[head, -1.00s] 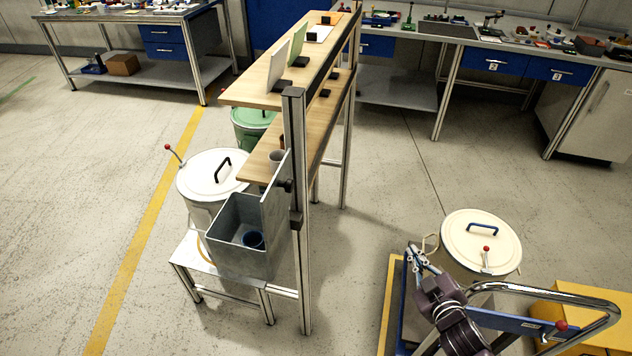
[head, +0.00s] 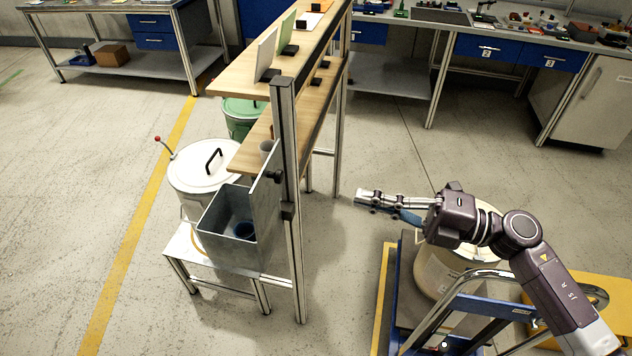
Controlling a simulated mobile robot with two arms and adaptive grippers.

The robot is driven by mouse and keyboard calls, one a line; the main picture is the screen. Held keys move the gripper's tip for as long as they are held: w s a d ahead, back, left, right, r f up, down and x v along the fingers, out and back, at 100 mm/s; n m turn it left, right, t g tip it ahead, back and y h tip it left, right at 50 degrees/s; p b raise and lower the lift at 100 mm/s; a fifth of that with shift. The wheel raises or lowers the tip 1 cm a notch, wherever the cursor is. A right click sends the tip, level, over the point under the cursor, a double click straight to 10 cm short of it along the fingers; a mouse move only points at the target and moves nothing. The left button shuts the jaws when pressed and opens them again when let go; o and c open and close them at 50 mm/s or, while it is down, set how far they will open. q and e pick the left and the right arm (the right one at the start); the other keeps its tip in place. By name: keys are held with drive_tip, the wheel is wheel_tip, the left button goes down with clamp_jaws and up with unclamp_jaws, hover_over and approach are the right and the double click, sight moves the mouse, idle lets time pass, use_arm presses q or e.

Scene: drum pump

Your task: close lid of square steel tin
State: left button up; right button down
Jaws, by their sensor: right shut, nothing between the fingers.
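The square steel tin (head: 222,252) stands on a low white-topped stand left of the shelf post. Its lid (head: 266,213) is open and stands upright along the tin's right side, with a dark knob (head: 273,177) on its outer face. A dark blue cup (head: 245,231) is inside the tin. My right gripper (head: 358,197) is shut and empty. It points left, in the air to the right of the shelf post and apart from the lid. The post hides a little of the space right of the lid. My left gripper is not in view.
The aluminium shelf post (head: 289,200) stands between my right gripper and the tin. A white lidded drum (head: 205,165) is behind the tin, and a green drum (head: 243,116) farther back. A cream drum (head: 440,275) stands on a blue trolley under my right arm.

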sight(282, 177)
drive_tip(key=p+x, duration=0.3)
drive_tip(key=x, duration=0.3)
drive_tip(key=p+x, duration=0.2)
drive_tip(key=x, duration=0.5)
drive_tip(key=shift+r+p, duration=0.2)
drive_tip(key=shift+p, duration=0.2)
drive_tip(key=shift+w+a+f, duration=0.1)
drive_tip(key=shift+w+a, duration=0.05)
drive_tip(key=shift+a, duration=0.2)
drive_tip(key=shift+w, duration=0.2)
